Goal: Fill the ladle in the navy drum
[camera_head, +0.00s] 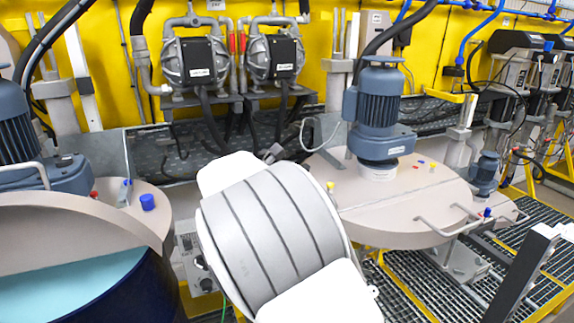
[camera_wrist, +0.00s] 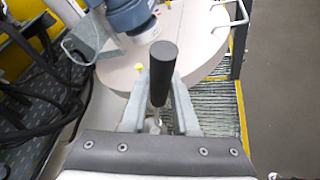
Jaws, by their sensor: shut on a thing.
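The navy drum (camera_head: 130,295) stands at the lower left of the head view. Its lid is partly open and shows pale blue liquid (camera_head: 70,280) inside. My gripper (camera_wrist: 160,76) is shut on a dark cylindrical handle, which I take to be the ladle (camera_wrist: 162,62). A short bit of metal shows at the handle's lower end in the wrist view. The ladle's bowl is not visible in either view. In the head view my arm fills the middle, right of the navy drum, and hides most or all of my gripper and the ladle.
A second drum with a closed beige lid (camera_head: 395,205) and a blue agitator motor (camera_head: 378,110) stands right of my arm. Another motor (camera_head: 20,140) is on the navy drum's lid. Two pumps (camera_head: 195,60) hang on the yellow wall. Grating floor (camera_head: 420,285) lies at lower right.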

